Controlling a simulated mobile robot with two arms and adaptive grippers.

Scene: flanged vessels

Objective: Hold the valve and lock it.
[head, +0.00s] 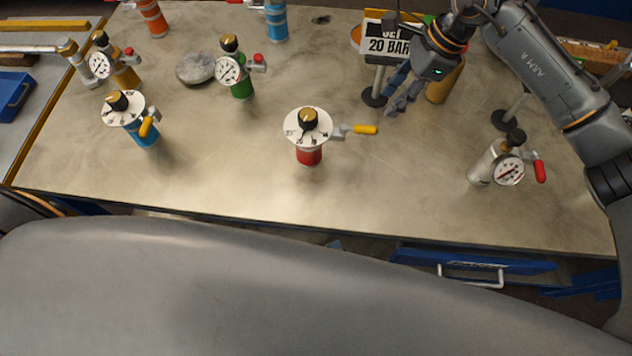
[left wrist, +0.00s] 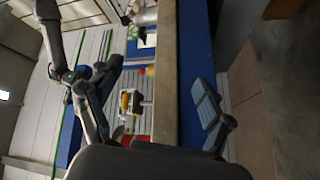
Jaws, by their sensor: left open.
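Several flanged vessels with side levers stand on the metal table. A red vessel (head: 308,157) at the middle has a white dial with a black knob on top and a yellow lever (head: 364,130) pointing right. A blue vessel (head: 146,137) with a similar dial and yellow lever stands at left. A green vessel (head: 243,88), a yellow one (head: 126,78) and a silver one (head: 482,170) carry gauges and red levers. I cannot tell which valve is meant. My right gripper (head: 392,96) looks open and empty above the table. My left gripper (left wrist: 150,98) is open and empty.
A grey disc (head: 195,67) lies behind the blue vessel. The table front (head: 400,205) is mostly bare. A blue drawer (head: 475,262) is below its edge.

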